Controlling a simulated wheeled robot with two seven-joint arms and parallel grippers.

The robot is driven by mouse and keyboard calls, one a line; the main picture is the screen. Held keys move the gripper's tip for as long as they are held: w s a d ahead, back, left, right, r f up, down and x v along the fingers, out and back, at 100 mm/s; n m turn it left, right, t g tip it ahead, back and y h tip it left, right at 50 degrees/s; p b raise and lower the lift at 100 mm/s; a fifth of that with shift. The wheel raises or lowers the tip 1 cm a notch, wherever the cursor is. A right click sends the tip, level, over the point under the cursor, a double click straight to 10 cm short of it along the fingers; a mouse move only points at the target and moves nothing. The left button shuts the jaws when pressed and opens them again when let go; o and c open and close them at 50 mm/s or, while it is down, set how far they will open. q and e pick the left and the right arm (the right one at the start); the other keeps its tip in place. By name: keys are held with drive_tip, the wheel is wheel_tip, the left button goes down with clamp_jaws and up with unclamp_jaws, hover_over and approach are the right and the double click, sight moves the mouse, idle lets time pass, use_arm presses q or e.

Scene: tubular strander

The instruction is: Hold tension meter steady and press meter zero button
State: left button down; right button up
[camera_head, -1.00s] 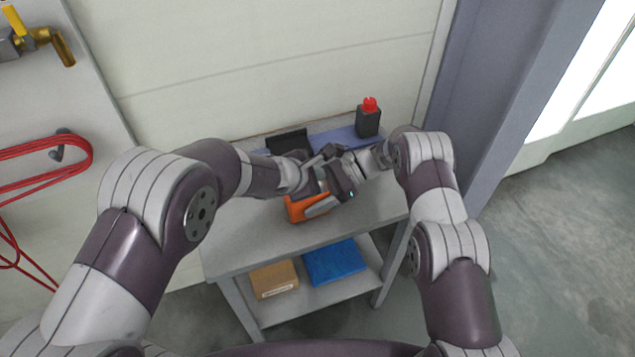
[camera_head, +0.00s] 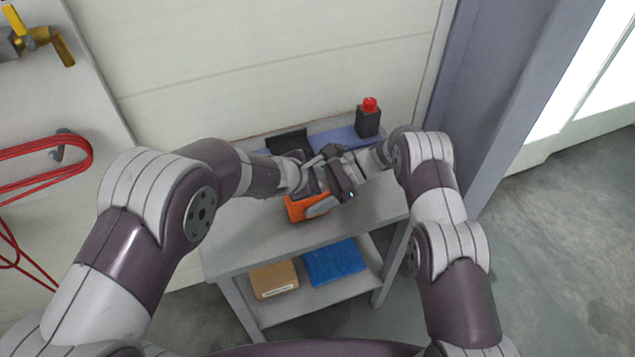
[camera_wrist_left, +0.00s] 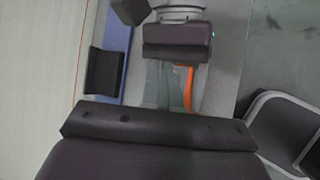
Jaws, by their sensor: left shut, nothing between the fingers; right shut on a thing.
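An orange tension meter (camera_head: 300,207) sits at the worktop's front middle. My right gripper (camera_head: 320,206) comes in from the right and is shut on the meter, covering part of it. My left gripper (camera_head: 322,184) is shut and empty, just above and behind the meter, close against the right gripper. In the left wrist view a thin orange strip of the meter (camera_wrist_left: 188,88) shows beside grey fingers, below the dark body of my right gripper. The zero button is not discernible, and I cannot tell whether the left fingertips touch the meter.
On the grey worktop (camera_head: 250,240), a black bottle with a red cap (camera_head: 368,120) and a black angled holder (camera_head: 288,141) stand at the back by a blue mat (camera_head: 335,138).

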use_arm(q)
drive_tip(key=shift+f, duration=0.15)
drive_tip(key=shift+f, duration=0.25)
drive_tip(key=shift+f, duration=0.4)
idle(0.7)
drive_tip(key=shift+r, duration=0.8)
wheel_tip(320, 180, up, 5)
idle(0.5)
idle(0.4)
